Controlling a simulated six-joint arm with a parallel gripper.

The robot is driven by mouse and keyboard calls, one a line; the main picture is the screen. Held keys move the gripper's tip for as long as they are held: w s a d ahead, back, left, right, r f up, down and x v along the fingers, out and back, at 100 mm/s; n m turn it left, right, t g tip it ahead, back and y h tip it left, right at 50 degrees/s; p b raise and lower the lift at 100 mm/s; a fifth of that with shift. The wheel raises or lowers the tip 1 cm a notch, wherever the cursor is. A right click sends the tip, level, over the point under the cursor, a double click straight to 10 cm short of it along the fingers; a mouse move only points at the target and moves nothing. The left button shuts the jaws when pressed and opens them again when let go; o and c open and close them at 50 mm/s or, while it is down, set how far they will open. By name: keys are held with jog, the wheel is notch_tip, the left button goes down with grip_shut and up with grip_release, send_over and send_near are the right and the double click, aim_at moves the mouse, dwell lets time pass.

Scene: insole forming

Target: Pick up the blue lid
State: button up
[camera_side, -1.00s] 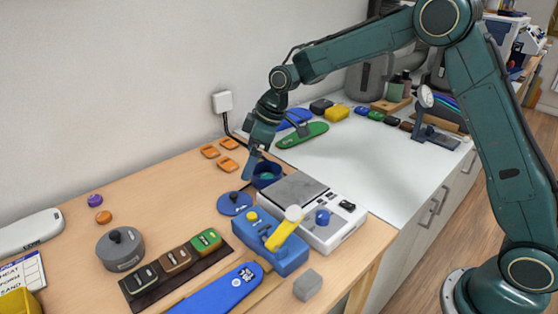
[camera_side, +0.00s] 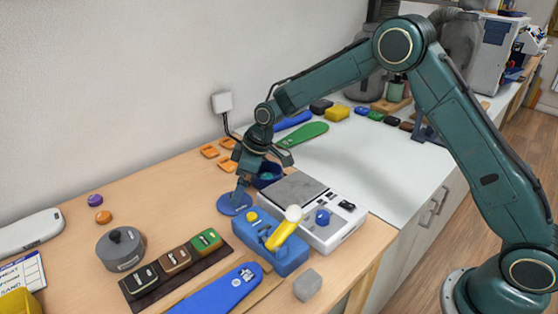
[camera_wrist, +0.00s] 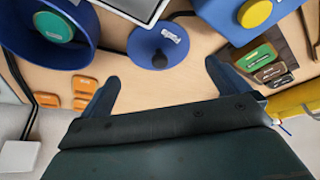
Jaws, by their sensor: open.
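The blue lid (camera_side: 231,208) is a flat round disc lying on the wooden table, left of the blue pot (camera_side: 266,176). In the wrist view the lid (camera_wrist: 150,40) shows a small dark knob and a pale label, and its knob lies a little beyond the line between my fingertips. My gripper (camera_side: 258,180) is open and empty above the table by the lid; it also shows in the wrist view (camera_wrist: 161,73) with its fingers spread. In the side view one finger covers part of the lid, and I cannot tell the exact height.
A grey-topped scale (camera_side: 325,225) and a blue box with a yellow lever (camera_side: 275,248) stand close to the right of the lid. Orange pieces (camera_side: 209,151) lie behind. A grey round weight (camera_side: 120,249) stands at front left. The table left of the lid is mostly clear.

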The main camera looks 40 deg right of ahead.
jog(key=shift+x, duration=2.6)
jog(key=shift+w+a, duration=0.1)
jog(key=c, duration=0.8)
